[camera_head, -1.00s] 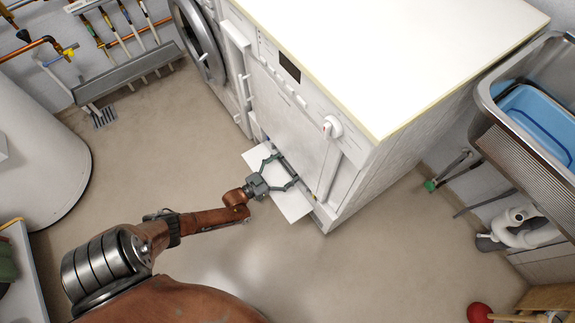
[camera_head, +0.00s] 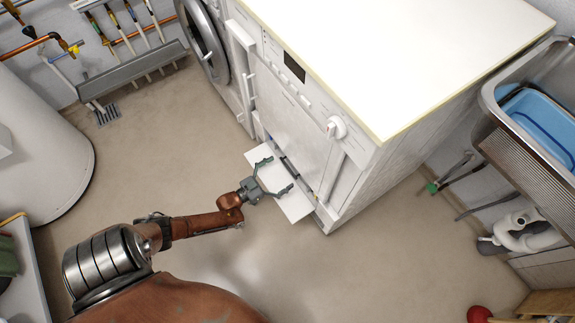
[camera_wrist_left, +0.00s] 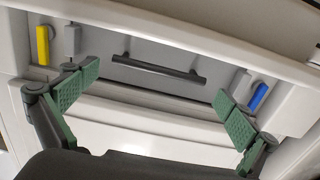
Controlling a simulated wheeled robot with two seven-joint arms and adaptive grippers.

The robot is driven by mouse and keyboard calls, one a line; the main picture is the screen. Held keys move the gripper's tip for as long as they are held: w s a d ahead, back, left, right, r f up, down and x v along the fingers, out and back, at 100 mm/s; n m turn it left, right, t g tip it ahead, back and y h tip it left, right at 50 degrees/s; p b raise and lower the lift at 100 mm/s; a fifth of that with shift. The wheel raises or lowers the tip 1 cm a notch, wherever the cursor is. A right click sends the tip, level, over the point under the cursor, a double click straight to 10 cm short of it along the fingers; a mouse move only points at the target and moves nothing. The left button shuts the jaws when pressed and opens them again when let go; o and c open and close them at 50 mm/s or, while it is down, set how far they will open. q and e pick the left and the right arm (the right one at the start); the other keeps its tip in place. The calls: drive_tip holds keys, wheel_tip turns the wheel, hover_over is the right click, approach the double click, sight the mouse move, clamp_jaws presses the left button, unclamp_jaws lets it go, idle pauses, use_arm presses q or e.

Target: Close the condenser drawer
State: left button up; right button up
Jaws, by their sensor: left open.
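The condenser drawer (camera_wrist_left: 150,76) shows in the left wrist view as a grey front with a dark bar handle (camera_wrist_left: 157,67). It sits in the recess low in the white appliance (camera_head: 310,110); how far in it sits I cannot tell. A yellow lever (camera_wrist_left: 43,45) and a blue lever (camera_wrist_left: 259,97) flank it. A white flap (camera_head: 297,208) hangs open below the recess. My left gripper (camera_head: 280,175) is open and empty over the flap, facing the drawer. Its green fingers (camera_wrist_left: 156,97) stand wide apart, with the handle between and beyond them. My right gripper is not in view.
A round-door machine (camera_head: 203,42) stands to the left of the appliance. A metal sink (camera_head: 490,95) with a blue tub (camera_head: 540,125) is at the right. A white tank (camera_head: 40,155) stands at the left. The floor before the appliance is clear.

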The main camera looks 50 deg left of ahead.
use_arm(q)
drive_tip(key=s, duration=0.7)
drive_tip(key=shift+s+a, duration=0.25)
drive_tip(key=shift+s, duration=0.5)
drive_tip(key=shift+r, duration=0.1)
